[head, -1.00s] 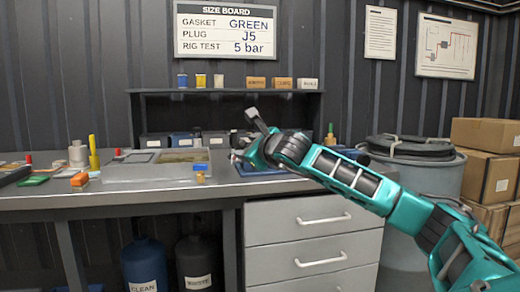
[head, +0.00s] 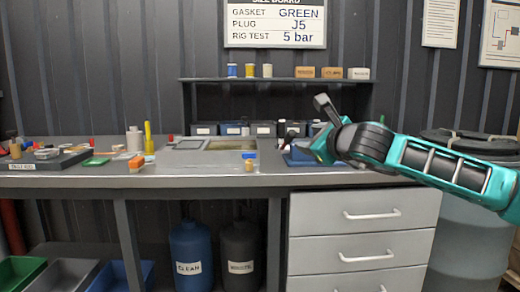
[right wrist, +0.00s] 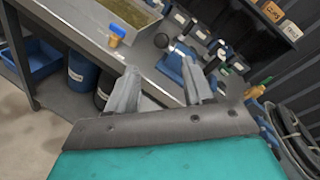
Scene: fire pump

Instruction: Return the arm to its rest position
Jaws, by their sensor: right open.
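My right arm (head: 445,165) is teal and black and reaches in from the right edge of the head view, over the right part of the workbench (head: 240,181). In the head view its gripper end is turned away and the fingers are hard to make out. In the right wrist view my right gripper (right wrist: 160,92) shows two grey fingers spread apart with nothing between them. My left gripper is not in view.
A grey drawer unit (head: 358,235) stands under the bench beside a large drum (head: 470,235). A shelf (head: 275,80) runs behind.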

